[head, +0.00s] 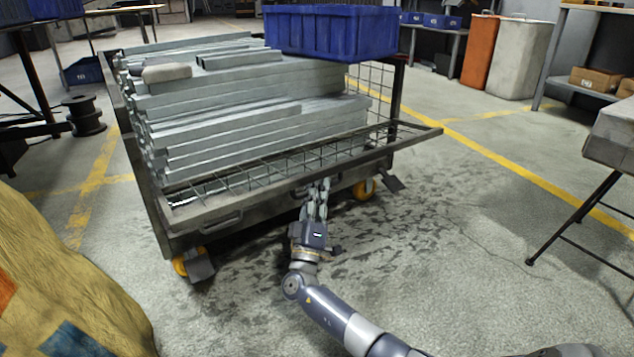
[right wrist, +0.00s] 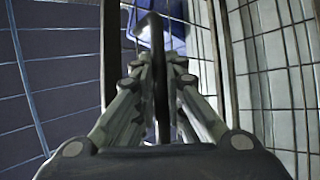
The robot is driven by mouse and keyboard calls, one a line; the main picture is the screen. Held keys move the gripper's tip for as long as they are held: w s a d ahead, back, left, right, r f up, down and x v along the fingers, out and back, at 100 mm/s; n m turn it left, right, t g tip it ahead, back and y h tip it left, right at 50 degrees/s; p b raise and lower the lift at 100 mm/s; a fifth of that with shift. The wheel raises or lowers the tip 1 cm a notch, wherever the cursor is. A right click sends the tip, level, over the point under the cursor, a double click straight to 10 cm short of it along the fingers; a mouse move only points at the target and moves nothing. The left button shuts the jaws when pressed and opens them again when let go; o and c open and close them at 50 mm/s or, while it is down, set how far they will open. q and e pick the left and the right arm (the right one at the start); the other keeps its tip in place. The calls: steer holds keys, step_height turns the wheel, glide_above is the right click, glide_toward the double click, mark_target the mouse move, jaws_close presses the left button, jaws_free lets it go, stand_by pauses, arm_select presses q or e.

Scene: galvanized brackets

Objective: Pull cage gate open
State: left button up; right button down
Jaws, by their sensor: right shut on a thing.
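The cage gate (head: 262,197) is a grey metal frame with wire mesh on the near side of a wheeled cage cart. It leans outward from the stack of galvanized brackets, its mesh seen from above. My right gripper (head: 318,188) reaches up to the gate's near rail, around its middle. In the right wrist view my right gripper (right wrist: 160,65) is shut around a dark bar (right wrist: 161,95) of the gate, with mesh on both sides. The exact grip point is partly hidden by the fingers. My left gripper is out of view.
The cart holds stacked galvanized brackets (head: 230,115) and a blue crate (head: 330,32). Yellow-wheeled casters (head: 366,189) stand under it. A table (head: 612,140) is at the right, and a draped yellow-brown form (head: 50,270) at the near left. The floor before the cart is clear.

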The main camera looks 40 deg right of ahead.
steer(key=shift+w+f+m+g+h, duration=0.1)
steer(key=shift+f+m+g+h, duration=0.5)
steer(key=shift+f+m+h, duration=0.5)
steer(key=c, duration=1.7)
jaws_free()
steer(key=shift+d, duration=0.1)
steer(key=shift+o, duration=0.2)
steer(key=v, duration=1.2)
